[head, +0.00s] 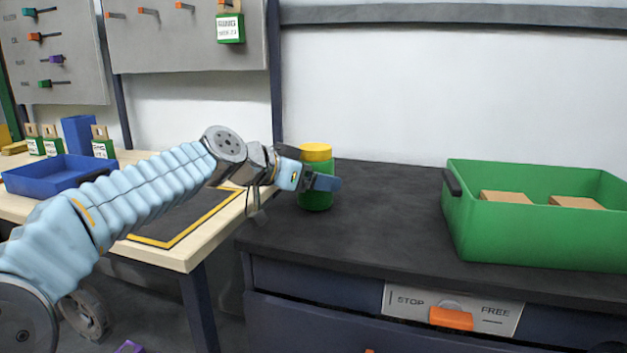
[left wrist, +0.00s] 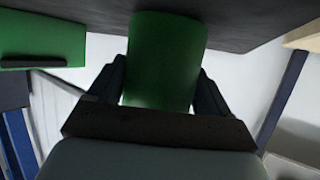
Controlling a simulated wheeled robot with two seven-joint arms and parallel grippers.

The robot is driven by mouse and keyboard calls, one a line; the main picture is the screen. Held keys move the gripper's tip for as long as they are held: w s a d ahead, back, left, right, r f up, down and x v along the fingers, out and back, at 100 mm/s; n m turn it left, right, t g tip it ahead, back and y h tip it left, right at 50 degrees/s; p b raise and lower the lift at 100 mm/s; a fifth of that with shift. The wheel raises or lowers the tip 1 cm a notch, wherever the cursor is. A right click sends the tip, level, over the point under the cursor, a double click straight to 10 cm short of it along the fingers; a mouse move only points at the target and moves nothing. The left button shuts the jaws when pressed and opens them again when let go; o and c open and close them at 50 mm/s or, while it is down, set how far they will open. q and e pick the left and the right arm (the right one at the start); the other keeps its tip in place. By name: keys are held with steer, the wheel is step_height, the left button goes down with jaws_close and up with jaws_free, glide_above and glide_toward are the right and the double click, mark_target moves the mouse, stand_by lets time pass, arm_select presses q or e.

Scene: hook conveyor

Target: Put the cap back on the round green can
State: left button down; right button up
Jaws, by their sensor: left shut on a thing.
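The round green can (head: 315,199) stands upright at the back left of the dark counter. The yellow cap (head: 316,152) sits on its top; I cannot tell how firmly it is seated. My left gripper (head: 318,182) reaches in from the left and is shut around the can's side, below the cap. In the left wrist view the green can (left wrist: 166,50) lies between the two dark fingers of my left gripper (left wrist: 160,75), with the dark counter along the top of the picture. The cap is not visible there. My right gripper is not in view.
A green crate (head: 540,238) with cardboard boxes stands on the counter's right. The dark counter (head: 390,215) between is clear. A wooden bench with a blue tray (head: 55,186) is at left. A STOP/FREE panel (head: 452,308) with an orange slider is on the counter's front.

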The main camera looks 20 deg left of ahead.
arm_select(q)
steer(key=shift+f, duration=0.15)
steer(key=shift+f, duration=0.1)
jaws_free()
steer(key=shift+r, duration=0.3)
steer(key=b+v, duration=0.1)
steer(key=v, duration=1.1)
steer(key=shift+f+b, duration=0.2)
steer(key=shift+b, duration=0.1)
